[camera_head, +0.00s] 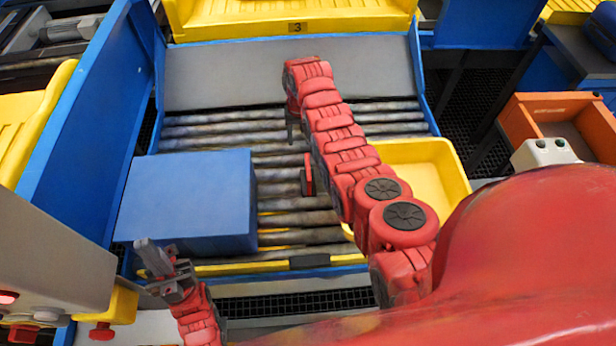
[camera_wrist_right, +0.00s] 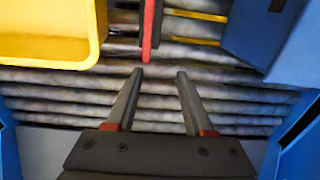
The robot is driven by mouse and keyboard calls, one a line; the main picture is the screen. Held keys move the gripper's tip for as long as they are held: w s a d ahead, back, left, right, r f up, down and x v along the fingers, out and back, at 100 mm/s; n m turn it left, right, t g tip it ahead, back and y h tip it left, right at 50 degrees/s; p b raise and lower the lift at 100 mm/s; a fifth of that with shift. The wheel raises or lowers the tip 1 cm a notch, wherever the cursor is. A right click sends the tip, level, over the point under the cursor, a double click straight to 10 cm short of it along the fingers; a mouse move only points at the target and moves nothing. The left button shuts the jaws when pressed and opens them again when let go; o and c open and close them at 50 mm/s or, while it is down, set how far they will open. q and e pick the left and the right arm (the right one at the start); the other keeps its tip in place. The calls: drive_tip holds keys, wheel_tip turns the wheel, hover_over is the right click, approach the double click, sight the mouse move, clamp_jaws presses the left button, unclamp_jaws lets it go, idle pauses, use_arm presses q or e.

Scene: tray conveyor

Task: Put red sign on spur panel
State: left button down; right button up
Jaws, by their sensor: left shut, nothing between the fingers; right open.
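The red sign (camera_head: 307,176) is a small, thin red piece on the rollers, partly hidden by my right arm. In the right wrist view it shows nearly edge-on as a red strip with a dark side (camera_wrist_right: 147,45), just beyond the fingertips. My right gripper (camera_head: 290,130) points down over the rollers behind the sign. Its fingers (camera_wrist_right: 160,72) are apart with nothing between them. The grey sloped panel (camera_head: 220,75) at the far end of the rollers looks like the spur panel. My left gripper (camera_head: 150,255) is shut and empty at the lower left, near the blue box.
A large blue box (camera_head: 190,195) sits left on the rollers (camera_head: 290,205). A yellow tray (camera_head: 448,160) is at right, partly behind my right arm. Blue side walls (camera_head: 125,120) border the rollers. A yellow tray marked 3 (camera_head: 230,22) lies beyond the panel. An orange bin (camera_head: 520,120) stands right.

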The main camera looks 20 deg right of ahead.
sight(307, 165)
drive_tip(key=s+r, duration=0.2)
drive_tip(key=s, duration=0.2)
drive_tip(key=f+b, duration=0.5)
drive_tip(key=d+f+b, duration=0.1)
drive_tip(key=f+b, duration=0.1)
drive_tip(key=f, duration=0.1)
wheel_tip(307, 165, down, 3)
drive_tip(key=shift+f+p, duration=0.2)
drive_tip(key=shift+p, duration=0.45)
drive_tip(key=shift+s+f+p, duration=0.2)
drive_tip(key=shift+f+p, duration=0.1)
drive_tip(key=shift+f, duration=0.25)
wheel_tip(307, 165, down, 3)
drive_tip(key=shift+s+f+p, duration=0.1)
drive_tip(key=shift+p, duration=0.45)
drive_tip(key=shift+f, duration=0.75)
clamp_jaws()
